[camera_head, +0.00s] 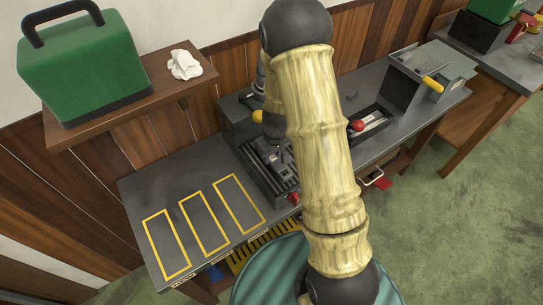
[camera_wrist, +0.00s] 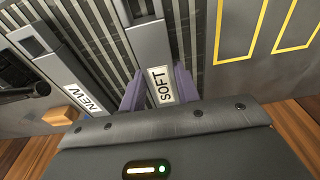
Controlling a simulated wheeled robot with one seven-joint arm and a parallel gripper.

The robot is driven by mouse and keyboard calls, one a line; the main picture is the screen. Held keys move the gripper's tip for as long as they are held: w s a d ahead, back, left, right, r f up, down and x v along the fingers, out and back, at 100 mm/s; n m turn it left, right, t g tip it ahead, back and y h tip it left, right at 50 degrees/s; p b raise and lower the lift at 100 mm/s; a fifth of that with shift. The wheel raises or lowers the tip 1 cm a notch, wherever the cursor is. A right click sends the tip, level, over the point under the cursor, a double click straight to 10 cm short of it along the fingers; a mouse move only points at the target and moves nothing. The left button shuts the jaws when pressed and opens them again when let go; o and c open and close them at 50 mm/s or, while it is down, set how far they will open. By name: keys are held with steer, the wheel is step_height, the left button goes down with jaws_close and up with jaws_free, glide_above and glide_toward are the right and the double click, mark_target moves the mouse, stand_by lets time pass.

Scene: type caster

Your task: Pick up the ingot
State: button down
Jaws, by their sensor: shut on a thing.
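A grey metal ingot (camera_wrist: 147,40) with a white "SOFT" label shows in the wrist view, between the two purplish fingers of my gripper (camera_wrist: 158,82). The fingers are closed against its sides near the labelled end. It lies over a ribbed dark surface, and I cannot tell whether it is lifted. A similar grey bar (camera_wrist: 48,58) labelled "NEW" lies to its left, apart from my gripper. In the head view my arm covers part of the work area, and the held ingot cannot be made out clearly there.
The bench (camera_head: 150,190) has several yellow outlined rectangles, empty, at its left. A dark machine (camera_head: 240,125) stands behind my arm. A green case (camera_head: 80,65) and crumpled white paper (camera_head: 185,65) sit on a wooden shelf (camera_head: 165,90). A grey box (camera_head: 405,80) stands at the right.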

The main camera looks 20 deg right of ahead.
mark_target(272, 157)
step_height(272, 157, up, 6)
steer(key=shift+w+r, duration=0.1)
steer(key=shift+r, duration=0.15)
steer(key=s+d+b, duration=0.3)
steer(key=s+b, duration=0.3)
steer(key=s, duration=0.3)
steer(key=s+d+b, duration=0.3)
steer(key=s+b, duration=0.3)
steer(key=s, duration=0.3)
steer(key=shift+s, duration=0.4)
steer(key=shift+f, duration=0.1)
